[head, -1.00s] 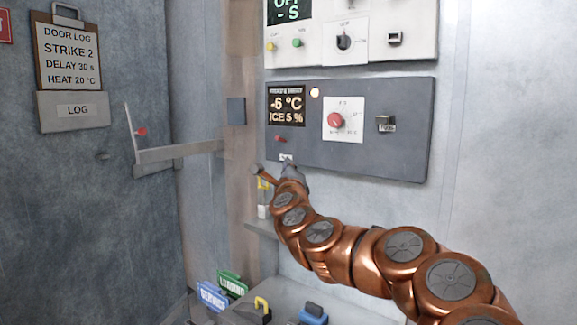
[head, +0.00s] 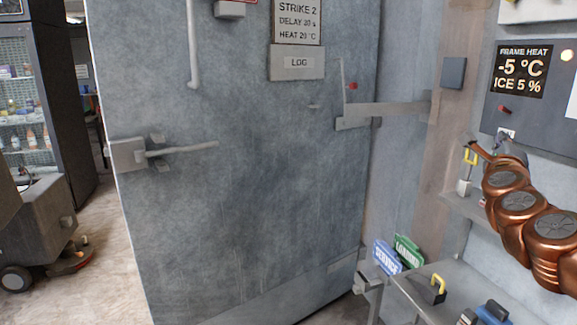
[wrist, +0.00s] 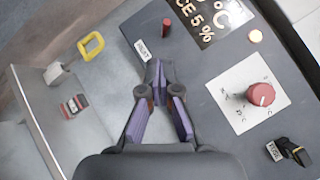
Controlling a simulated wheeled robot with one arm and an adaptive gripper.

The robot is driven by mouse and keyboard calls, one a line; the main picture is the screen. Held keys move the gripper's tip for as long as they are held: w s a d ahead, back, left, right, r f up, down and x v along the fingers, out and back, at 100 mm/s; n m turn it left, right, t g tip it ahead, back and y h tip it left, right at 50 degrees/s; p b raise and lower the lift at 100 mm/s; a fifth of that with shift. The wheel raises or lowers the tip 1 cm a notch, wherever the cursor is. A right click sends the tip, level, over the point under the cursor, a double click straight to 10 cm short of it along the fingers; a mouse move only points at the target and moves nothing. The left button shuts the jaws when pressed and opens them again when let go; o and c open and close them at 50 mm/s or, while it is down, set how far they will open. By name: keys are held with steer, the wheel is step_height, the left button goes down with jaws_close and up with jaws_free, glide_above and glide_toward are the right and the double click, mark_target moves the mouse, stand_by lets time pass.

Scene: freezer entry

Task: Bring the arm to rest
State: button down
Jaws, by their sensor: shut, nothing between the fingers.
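My copper-coloured arm comes in from the right in the head view, with my gripper (head: 497,145) at its end just below the frame heat panel (head: 500,112). In the wrist view my gripper (wrist: 158,75) has its purple-padded fingers meeting at the tips. It is shut and empty. The tips lie over the lower edge of the dark panel (wrist: 208,95), close to a small white label (wrist: 142,50); I cannot tell whether they touch it. The panel display (head: 521,68) reads -5 °C and ICE 5 %.
The large grey door (head: 250,180) has a lever handle (head: 180,150) and a horizontal bar (head: 385,112). The wrist view shows a red knob (wrist: 262,94).

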steer(key=w+a+f+n+t+y, duration=0.1)
steer(key=w+a+f+n+y, duration=0.1)
steer(key=a+n+y, duration=0.65)
steer(key=w+a+f+n+y, duration=0.1)
steer(key=a+f+n+y, duration=0.2)
steer(key=a, duration=1)
steer(key=s+a+f+n+g+y, duration=0.2)
steer(key=s+a+f+n+g, duration=0.2)
steer(key=a+f+n, duration=0.3)
steer(key=s+a+f+n+g+y, duration=0.35)
steer(key=s+a+f, duration=0.2)
steer(key=a, duration=0.35)
steer(key=s+f+n+g+h, duration=0.2)
steer(key=s+f+n+g, duration=0.25)
steer(key=s+f, duration=0.5)
steer(key=s+f+n+g+h, duration=0.1)
steer(key=s+f+n+g, duration=0.35)
steer(key=s, duration=0.75)
steer(key=s+d+f+g+h, duration=0.25)
steer(key=s+g, duration=0.25)
steer(key=s, duration=0.8)
step_height(320, 180, up, 13)
steer(key=w+t+p, duration=0.1)
steer(key=p, duration=1.2)
steer(key=shift+w+d, duration=0.15)
steer(key=shift+d, duration=0.3)
